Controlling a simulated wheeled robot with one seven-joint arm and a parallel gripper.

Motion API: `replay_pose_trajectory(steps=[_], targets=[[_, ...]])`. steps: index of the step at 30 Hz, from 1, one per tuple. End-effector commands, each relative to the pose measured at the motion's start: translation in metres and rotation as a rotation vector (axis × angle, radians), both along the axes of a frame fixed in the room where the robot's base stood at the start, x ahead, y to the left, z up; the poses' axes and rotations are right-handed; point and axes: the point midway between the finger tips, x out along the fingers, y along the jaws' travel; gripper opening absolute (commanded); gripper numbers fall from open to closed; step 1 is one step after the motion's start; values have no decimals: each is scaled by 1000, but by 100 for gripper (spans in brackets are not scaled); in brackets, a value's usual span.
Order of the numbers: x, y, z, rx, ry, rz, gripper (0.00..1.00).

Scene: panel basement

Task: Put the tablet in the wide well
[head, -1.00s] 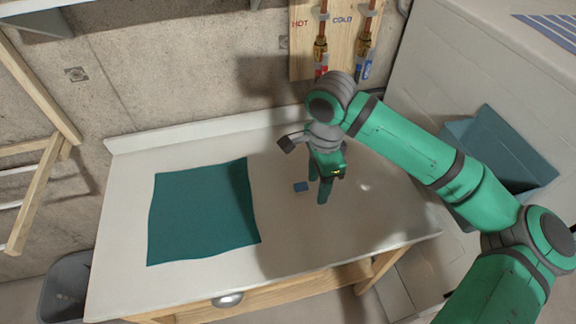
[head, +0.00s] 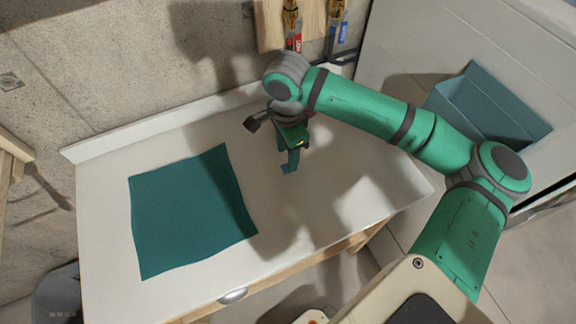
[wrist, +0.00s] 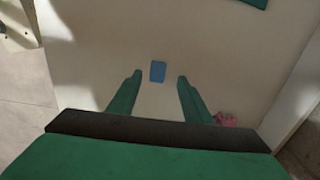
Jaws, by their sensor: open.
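A small blue tablet (head: 287,169) lies on the white worktop (head: 345,195), partly hidden behind my fingers in the head view. In the wrist view the tablet (wrist: 158,71) shows whole, in line with the gap between my fingertips. My gripper (head: 291,163) is open and points down over the tablet. In the wrist view my gripper (wrist: 160,76) has nothing between its fingers that I can tell is held. A blue-grey bin (head: 490,108) stands right of the worktop; I cannot make out a wide well inside it.
A teal cloth (head: 190,210) lies flat on the left of the worktop. A small pink thing (wrist: 226,119) shows at the wrist view's lower right.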

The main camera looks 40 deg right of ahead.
Motion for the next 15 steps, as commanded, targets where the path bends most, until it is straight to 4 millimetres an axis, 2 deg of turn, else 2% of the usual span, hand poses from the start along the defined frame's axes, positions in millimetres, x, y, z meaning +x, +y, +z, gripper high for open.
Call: replay_pose_trajectory(steps=[9,15], targets=[[1,2,-40,-1,1,13,45],[-1,0,-47,-1,0,7,45]])
